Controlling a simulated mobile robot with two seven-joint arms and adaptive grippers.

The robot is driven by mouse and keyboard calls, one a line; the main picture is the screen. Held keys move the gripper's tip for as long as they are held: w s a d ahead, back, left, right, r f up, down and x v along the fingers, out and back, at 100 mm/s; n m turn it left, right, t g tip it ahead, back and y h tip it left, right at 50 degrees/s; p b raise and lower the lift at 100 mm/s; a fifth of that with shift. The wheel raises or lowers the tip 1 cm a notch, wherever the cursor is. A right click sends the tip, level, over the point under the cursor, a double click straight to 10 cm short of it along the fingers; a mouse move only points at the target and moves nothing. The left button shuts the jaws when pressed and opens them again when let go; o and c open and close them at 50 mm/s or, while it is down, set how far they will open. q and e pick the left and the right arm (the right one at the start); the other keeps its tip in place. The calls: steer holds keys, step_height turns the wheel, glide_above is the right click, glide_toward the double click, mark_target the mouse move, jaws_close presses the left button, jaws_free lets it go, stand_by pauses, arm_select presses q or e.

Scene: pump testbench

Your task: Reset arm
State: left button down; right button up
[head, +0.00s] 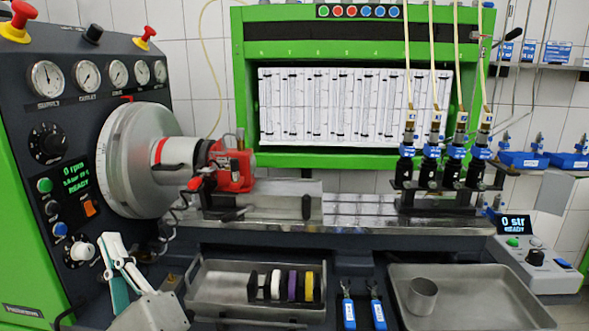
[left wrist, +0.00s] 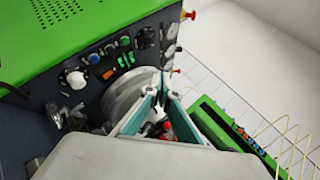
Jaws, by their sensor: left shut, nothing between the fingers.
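My left gripper (head: 117,262) is at the lower left of the head view, in front of the green and black control cabinet (head: 35,130). Its fingers are shut with nothing between them, pointing up and left. In the left wrist view, the left gripper's teal-lined fingers (left wrist: 163,85) meet at their tips in front of the silver drum (left wrist: 128,95). The drum also shows in the head view (head: 130,170), behind and right of the gripper. My right gripper does not show in either view.
A red pump (head: 235,168) sits on the bench beside the drum. Below are a tray with coloured rings (head: 225,312), two blue-handled tools (head: 348,312) and a metal tray with a cup (head: 480,310). Several injectors (head: 430,165) stand upright at the right, near a small control box (head: 535,262).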

arm_select(q)
steer(key=d+f+n+t+h+p, duration=0.1)
steer(key=d+f+n+h, duration=0.6)
steer(key=f+n+h, duration=0.55)
steer(key=d+f+n+t+h+p, duration=0.1)
steer(key=d+f+n+h, duration=0.5)
steer(key=f+n+h, duration=0.65)
steer(key=s+a+f+m+g+y, duration=0.2)
steer(key=s+f+m, duration=0.4)
steer(key=f, duration=0.6)
steer(key=s+a+f+m+g+y, duration=0.3)
steer(key=s+f+m+g, duration=0.3)
steer(key=f, duration=0.6)
steer(key=shift+s+a+f+m+g+y+p, duration=0.15)
steer(key=shift+s+f+m+g+y+p, duration=0.2)
steer(key=shift+s+g, duration=0.65)
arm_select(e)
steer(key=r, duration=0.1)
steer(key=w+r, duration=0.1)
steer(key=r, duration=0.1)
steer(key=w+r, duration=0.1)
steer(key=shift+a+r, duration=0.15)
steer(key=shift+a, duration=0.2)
